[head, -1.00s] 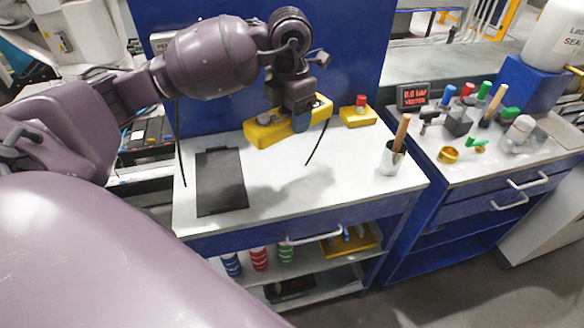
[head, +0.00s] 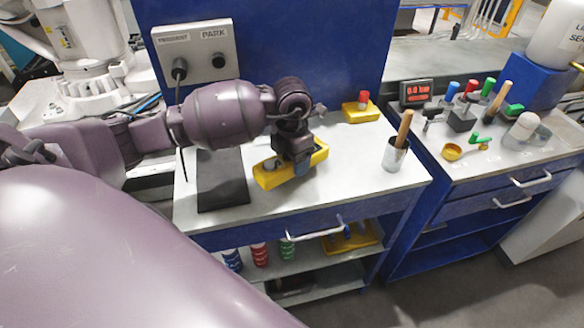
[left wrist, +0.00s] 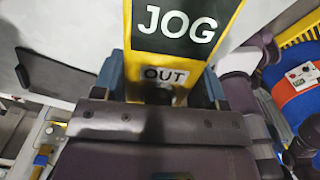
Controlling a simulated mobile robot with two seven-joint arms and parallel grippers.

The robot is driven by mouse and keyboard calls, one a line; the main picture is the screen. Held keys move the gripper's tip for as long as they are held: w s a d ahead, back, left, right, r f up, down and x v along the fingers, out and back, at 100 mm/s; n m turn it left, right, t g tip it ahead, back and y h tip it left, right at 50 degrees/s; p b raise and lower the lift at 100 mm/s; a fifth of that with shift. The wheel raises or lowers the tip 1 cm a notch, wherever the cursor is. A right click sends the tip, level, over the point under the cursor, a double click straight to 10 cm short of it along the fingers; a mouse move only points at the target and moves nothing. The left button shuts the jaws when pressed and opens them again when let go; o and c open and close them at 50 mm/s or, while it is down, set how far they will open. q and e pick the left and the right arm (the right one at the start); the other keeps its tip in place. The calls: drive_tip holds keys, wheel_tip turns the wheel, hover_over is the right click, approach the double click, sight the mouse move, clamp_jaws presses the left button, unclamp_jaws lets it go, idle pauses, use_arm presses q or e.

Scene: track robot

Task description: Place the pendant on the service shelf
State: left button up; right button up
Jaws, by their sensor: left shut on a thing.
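The yellow pendant (head: 317,155) is in my left gripper (head: 300,170), over the front middle of the white bench top. I cannot tell whether the pendant touches the bench top. Below the bench top is an open grey shelf (head: 305,258) carrying several striped cans and a yellow tray; I cannot tell if this is the service shelf. My right gripper is not in view.
A dark flat plate (head: 222,182) lies left of the pendant. A metal cup (head: 395,157) with a wooden handle stands right, and a yellow box with a red button (head: 360,110) behind. A drawer handle (head: 315,230) juts from the bench front. A PARK panel (head: 195,52) hangs behind.

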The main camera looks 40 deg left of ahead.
use_arm(q)
wheel_tip(320, 180, down, 4)
drive_tip(key=shift+r, duration=0.25)
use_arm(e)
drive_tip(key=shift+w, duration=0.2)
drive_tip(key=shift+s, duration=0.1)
use_arm(q)
drive_tip(key=shift+f, duration=0.15)
drive_tip(key=o, duration=1.3)
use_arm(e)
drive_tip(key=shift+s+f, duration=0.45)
